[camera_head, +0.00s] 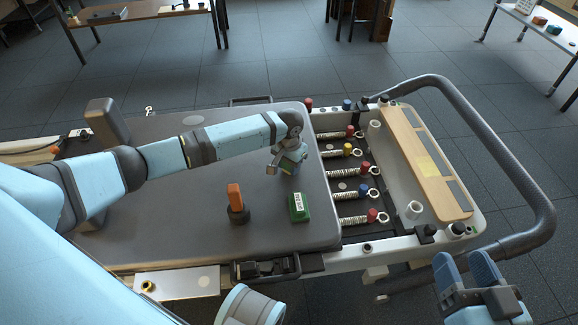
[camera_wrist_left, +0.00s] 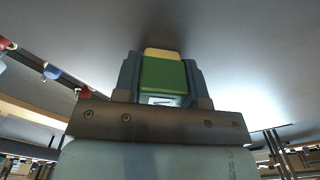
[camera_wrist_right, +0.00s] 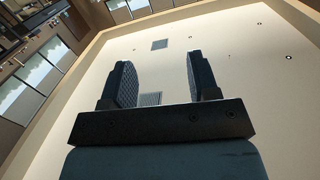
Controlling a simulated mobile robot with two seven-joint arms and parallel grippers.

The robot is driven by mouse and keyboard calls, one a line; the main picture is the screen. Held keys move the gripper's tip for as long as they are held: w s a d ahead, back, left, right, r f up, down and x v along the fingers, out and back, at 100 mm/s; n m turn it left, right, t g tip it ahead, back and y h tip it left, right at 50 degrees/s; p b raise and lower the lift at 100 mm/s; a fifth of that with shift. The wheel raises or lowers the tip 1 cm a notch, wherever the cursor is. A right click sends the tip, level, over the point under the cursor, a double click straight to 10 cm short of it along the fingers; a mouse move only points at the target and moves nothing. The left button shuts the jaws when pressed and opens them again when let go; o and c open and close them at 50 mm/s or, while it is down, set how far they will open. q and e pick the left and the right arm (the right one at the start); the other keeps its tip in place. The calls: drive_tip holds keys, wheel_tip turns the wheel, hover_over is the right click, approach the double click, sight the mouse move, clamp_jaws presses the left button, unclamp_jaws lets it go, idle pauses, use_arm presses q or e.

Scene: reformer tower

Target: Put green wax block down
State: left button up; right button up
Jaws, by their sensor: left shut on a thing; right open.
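My left gripper (camera_head: 287,165) is shut on a green block (camera_wrist_left: 163,76), held low over the grey padded carriage of the reformer (camera_head: 200,235). In the left wrist view the block sits between both fingers, with a white marked label at its near end and a yellow piece at its far end. I cannot tell whether it touches the carriage. A second green block (camera_head: 299,207) with a white label lies on the carriage nearer to me.
An orange block (camera_head: 236,197) stands on a dark round base left of the second green block. Several springs with coloured knobs (camera_head: 358,170) lie right of the carriage. A wooden footboard (camera_head: 420,160) and a dark curved rail (camera_head: 515,165) are further right.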

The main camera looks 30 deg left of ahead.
drive_tip(key=shift+r, duration=0.1)
use_arm(q)
drive_tip(key=o, duration=0.8)
use_arm(e)
drive_tip(key=shift+s, duration=0.1)
use_arm(q)
drive_tip(key=shift+o, duration=0.2)
wheel_tip(320, 180, up, 4)
drive_tip(key=shift+r+p, duration=0.25)
drive_tip(key=shift+p, duration=0.9)
wheel_tip(320, 180, up, 6)
drive_tip(key=p, duration=0.2)
drive_tip(key=shift+r+p, duration=0.2)
drive_tip(key=shift+p, duration=0.15)
drive_tip(key=shift+r, duration=0.65)
use_arm(e)
drive_tip(key=shift+m+t, duration=0.8)
drive_tip(key=shift+t, duration=0.1)
drive_tip(key=r, duration=0.5)
drive_tip(key=shift+s+r, duration=0.2)
drive_tip(key=shift+s, duration=0.15)
